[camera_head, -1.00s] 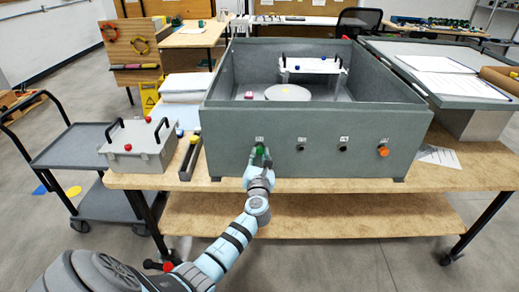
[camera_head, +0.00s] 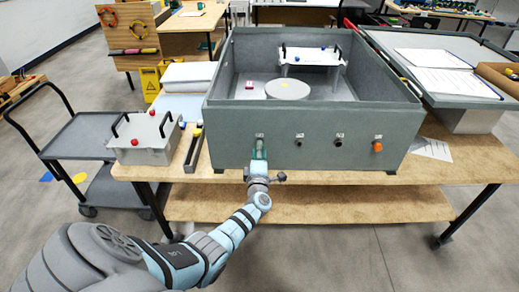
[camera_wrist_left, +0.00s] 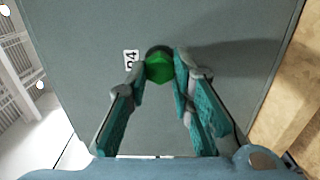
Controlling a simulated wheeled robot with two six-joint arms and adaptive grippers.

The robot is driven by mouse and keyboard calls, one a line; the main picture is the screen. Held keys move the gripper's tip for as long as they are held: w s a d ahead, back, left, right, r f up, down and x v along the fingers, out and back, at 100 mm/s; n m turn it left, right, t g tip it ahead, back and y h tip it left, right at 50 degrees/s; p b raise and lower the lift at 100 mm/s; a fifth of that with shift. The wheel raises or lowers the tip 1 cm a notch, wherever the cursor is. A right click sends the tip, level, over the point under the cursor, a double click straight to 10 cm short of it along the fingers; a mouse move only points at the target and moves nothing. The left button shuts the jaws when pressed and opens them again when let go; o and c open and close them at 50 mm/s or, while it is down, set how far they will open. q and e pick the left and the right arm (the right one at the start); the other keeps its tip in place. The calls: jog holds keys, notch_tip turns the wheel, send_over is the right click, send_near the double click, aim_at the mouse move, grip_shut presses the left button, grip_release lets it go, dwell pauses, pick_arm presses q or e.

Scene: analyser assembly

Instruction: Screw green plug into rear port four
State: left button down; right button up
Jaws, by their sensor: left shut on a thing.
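The green plug (camera_wrist_left: 160,68) shows between my left fingertips in the left wrist view, against the grey front wall of the analyser box (camera_head: 225,145). A dark port rim shows around its upper edge. How deep it sits cannot be told. A white label (camera_wrist_left: 131,62) ending in 4 is beside the port. My left gripper (camera_wrist_left: 162,72) is shut on the plug, its teal fingers on either side. In the head view my left gripper (camera_head: 258,160) is at the leftmost front port, and its fingers mostly hide the plug. My right gripper is not in view.
Two dark ports (camera_head: 299,139) and an orange plug (camera_head: 377,146) are farther right on the same wall. A grey case with black handles (camera_head: 141,153) and a narrow dark tray (camera_head: 193,150) stand left of the box. The table edge (camera_head: 330,178) below the ports is clear.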

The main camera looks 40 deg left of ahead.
pick_arm(q)
jog(key=c, duration=1.5)
grip_release()
jog(key=shift+c, duration=0.2)
jog(key=n+b, duration=0.8)
jog(key=n, duration=1.6)
jog(key=shift+b, duration=0.4)
